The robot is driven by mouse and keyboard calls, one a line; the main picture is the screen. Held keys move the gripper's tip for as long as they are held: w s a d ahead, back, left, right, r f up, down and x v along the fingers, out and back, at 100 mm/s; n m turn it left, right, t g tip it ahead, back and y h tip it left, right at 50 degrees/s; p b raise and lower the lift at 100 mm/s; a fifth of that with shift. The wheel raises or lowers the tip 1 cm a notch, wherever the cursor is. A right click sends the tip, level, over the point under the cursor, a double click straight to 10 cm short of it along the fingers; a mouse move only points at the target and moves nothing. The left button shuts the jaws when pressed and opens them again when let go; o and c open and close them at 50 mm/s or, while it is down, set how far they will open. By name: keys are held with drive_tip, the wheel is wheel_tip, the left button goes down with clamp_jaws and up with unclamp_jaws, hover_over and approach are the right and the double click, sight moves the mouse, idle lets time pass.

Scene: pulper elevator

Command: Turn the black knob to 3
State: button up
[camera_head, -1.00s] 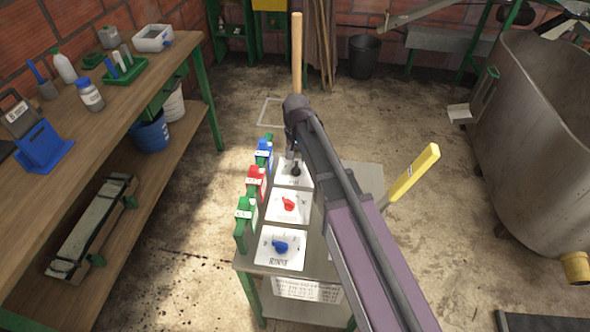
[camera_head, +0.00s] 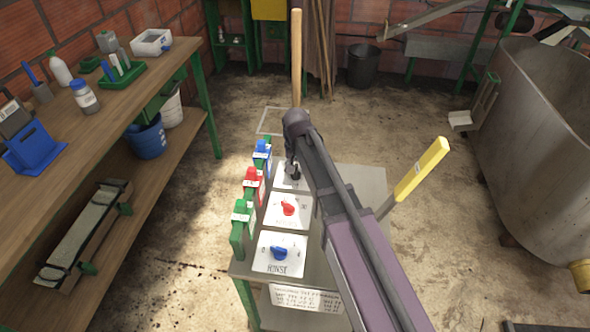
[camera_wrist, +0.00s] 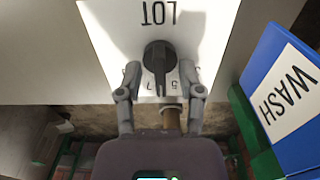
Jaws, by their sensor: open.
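The black knob (camera_wrist: 159,62) sits on a white plate marked LOT (camera_wrist: 180,25), which appears upside down in the wrist view. Its handle runs up and down in that picture. Small digits show below the knob, partly hidden; a 5 and a 7 can be made out. My gripper (camera_wrist: 159,72) is open, with one finger on each side of the knob's lower part. I cannot tell whether the fingers touch it. In the head view the black knob (camera_head: 296,174) is at the far end of the panel, partly hidden by my gripper (camera_head: 291,166).
Red (camera_head: 288,208) and blue (camera_head: 279,253) knobs sit nearer on the same panel. Blue, red and green label holders stand along its left edge; the blue WASH holder (camera_wrist: 290,95) is close to my gripper. A yellow-handled lever (camera_head: 422,170) rises at the right.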

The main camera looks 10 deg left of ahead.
clamp_jaws()
drive_tip(key=shift+a, duration=0.1)
drive_tip(key=shift+n, duration=0.4)
drive_tip(key=n, duration=1.1)
idle(0.5)
unclamp_jaws()
